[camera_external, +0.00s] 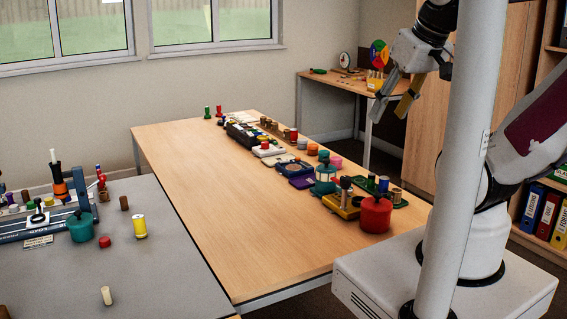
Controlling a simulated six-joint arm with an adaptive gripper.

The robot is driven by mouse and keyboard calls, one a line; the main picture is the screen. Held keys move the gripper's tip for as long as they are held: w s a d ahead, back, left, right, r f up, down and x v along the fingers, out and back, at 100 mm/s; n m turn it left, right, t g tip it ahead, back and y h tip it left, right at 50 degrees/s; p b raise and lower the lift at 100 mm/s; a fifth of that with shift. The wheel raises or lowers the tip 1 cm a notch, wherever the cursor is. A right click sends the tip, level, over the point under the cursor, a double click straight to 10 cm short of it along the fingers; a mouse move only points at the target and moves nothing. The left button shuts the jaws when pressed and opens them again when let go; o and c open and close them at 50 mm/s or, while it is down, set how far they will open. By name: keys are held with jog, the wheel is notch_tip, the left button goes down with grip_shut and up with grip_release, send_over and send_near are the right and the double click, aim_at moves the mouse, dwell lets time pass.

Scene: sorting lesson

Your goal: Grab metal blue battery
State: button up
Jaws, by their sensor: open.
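A small blue cylinder (383,184) stands upright among other pieces near the right edge of the wooden table (215,200); it may be the metal blue battery, but it is too small to be certain. It stands by a green tray (400,204), beside a brown cylinder (396,196). My gripper (391,106) is open and empty, high in the air at the upper right. It is well above the table pieces and apart from them. Its fingers point down.
A red pot (375,214), a yellow block (341,206) and a teal lantern-like pot (325,178) crowd the table's right side. Its left and middle are bare. A grey table (150,285) at left holds a yellow cylinder (140,227) and several other pieces.

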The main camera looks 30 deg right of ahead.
jog(key=t+h, duration=0.2)
jog(key=t, duration=0.4)
send_over(394, 189)
jog(key=s+a, duration=0.1)
jog(key=s, duration=0.2)
notch_tip(394, 189, down, 26)
jog(key=f, duration=0.1)
jog(key=shift+s+f+m+t, duration=0.3)
jog(key=shift+s+f+m, duration=0.1)
jog(key=shift+s+f, duration=0.3)
jog(key=shift+s+d+f+m+t, duration=0.1)
jog(key=shift+s+f+m+t, duration=0.45)
jog(key=shift+s, duration=0.25)
jog(key=shift+w, duration=0.15)
jog(key=shift+x, duration=3.25)
